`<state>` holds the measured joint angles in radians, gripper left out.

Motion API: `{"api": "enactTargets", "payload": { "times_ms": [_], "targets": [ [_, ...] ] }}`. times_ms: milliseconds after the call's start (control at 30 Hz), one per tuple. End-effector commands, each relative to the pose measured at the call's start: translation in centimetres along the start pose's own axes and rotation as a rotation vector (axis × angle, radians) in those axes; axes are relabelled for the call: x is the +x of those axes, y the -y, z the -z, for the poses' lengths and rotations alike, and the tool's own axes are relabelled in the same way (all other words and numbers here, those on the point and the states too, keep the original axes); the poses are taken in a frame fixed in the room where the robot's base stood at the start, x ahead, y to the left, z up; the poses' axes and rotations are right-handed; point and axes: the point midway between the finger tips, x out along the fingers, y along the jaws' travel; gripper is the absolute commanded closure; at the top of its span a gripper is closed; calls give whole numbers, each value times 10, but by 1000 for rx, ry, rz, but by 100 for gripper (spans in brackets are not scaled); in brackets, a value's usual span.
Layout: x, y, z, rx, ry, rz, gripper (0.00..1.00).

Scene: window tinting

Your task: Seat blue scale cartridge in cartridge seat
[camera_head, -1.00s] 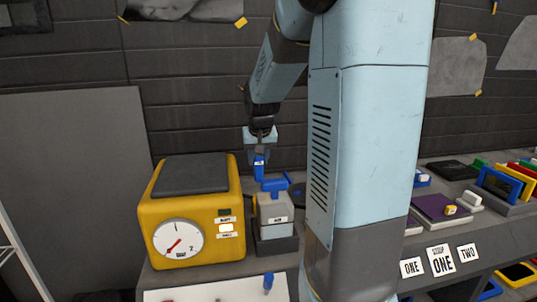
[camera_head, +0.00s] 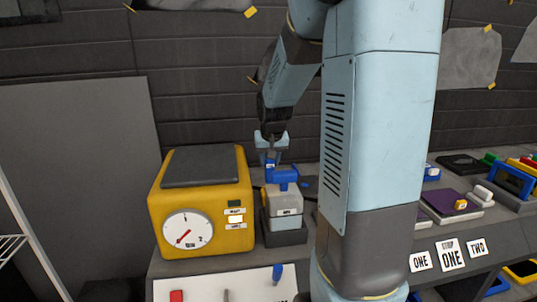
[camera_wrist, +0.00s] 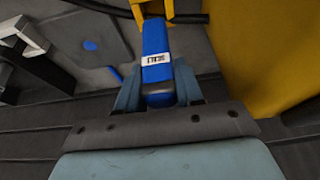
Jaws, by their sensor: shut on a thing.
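My gripper (camera_head: 271,150) is shut on the blue scale cartridge (camera_wrist: 156,48), which has a white label and sits between the two fingers in the wrist view. In the head view the cartridge (camera_head: 270,167) shows as a small blue piece below the fingers, behind and close to a grey block (camera_head: 284,203) with a blue top. The yellow scale (camera_head: 203,200) with a round dial stands just left of the gripper, and its yellow side (camera_wrist: 240,50) fills the right of the wrist view. I cannot make out the cartridge seat for certain.
A white board (camera_head: 235,287) with red, grey and blue pieces lies in front. A purple block (camera_head: 440,203) and a blue frame (camera_head: 512,182) stand on the right of the bench. A grey panel (camera_head: 80,180) is at left, and a dark wall is close behind.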

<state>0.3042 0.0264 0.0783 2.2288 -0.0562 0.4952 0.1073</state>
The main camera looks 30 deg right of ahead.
Motion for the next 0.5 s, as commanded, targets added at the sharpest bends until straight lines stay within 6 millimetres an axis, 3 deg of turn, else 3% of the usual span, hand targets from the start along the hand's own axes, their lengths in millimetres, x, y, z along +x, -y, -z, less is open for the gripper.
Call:
{"api": "enactTargets", "payload": {
  "times_ms": [500],
  "targets": [
    [17,0,-8,0,0,0,100]
  ]
}}
